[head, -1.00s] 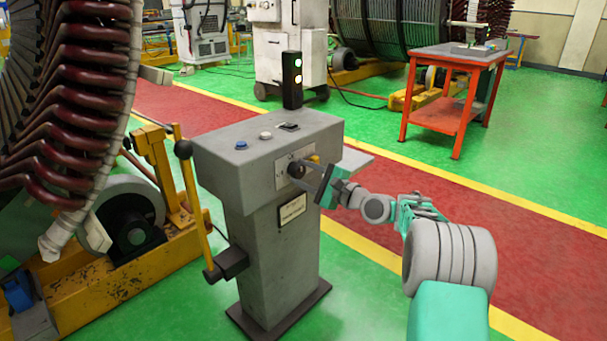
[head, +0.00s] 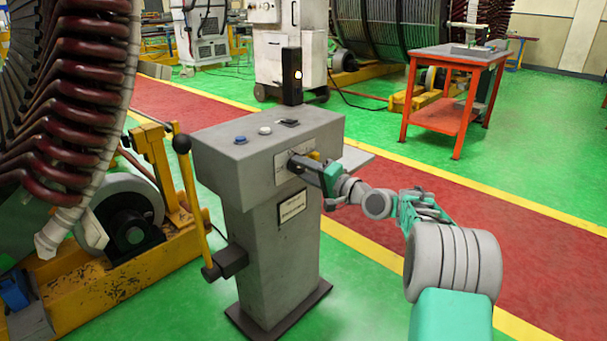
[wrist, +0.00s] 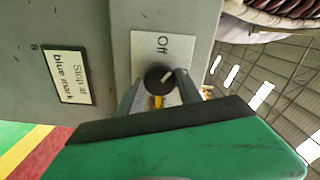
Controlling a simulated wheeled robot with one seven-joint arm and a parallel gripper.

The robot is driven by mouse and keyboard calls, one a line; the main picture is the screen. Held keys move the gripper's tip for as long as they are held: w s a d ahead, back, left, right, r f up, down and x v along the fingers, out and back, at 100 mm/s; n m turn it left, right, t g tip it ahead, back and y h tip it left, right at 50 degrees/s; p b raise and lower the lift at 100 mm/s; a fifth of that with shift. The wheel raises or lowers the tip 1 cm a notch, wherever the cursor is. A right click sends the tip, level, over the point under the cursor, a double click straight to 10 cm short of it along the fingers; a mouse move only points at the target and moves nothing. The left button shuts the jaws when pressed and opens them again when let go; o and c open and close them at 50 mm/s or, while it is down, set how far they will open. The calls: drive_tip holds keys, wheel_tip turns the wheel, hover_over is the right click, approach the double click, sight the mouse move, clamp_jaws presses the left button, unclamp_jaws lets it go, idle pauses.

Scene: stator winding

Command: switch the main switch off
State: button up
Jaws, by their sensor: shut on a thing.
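The plate is on the front of the grey console (head: 228,165). My gripper (head: 301,162) reaches it from the right in the head view, jaws shut on the knob. Its fingers (wrist: 160,88) flank the knob in the wrist view. The gripper hides most of the knob in the head view.
An orange table (head: 440,115) is at the back right, with open floor between.

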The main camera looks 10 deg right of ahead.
drive_tip(key=n+b, duration=0.2)
drive_tip(key=n, duration=0.2)
drive_tip(key=shift+f+b, duration=0.2)
drive_tip(key=shift+b, duration=0.15)
drive_tip(key=shift+r+n+b, duration=0.1)
drive_tip(key=shift+n+b, duration=0.6)
drive_tip(key=shift+n, duration=0.6)
drive_tip(key=o, duration=1.4)
drive_tip(key=shift+c, duration=0.2)
drive_tip(key=shift+r, duration=0.1)
drive_tip(key=shift+s+d, duration=0.1)
drive_tip(key=p+v, duration=0.2)
drive_tip(key=v, duration=0.5)
drive_tip(key=shift+s, duration=0.25)
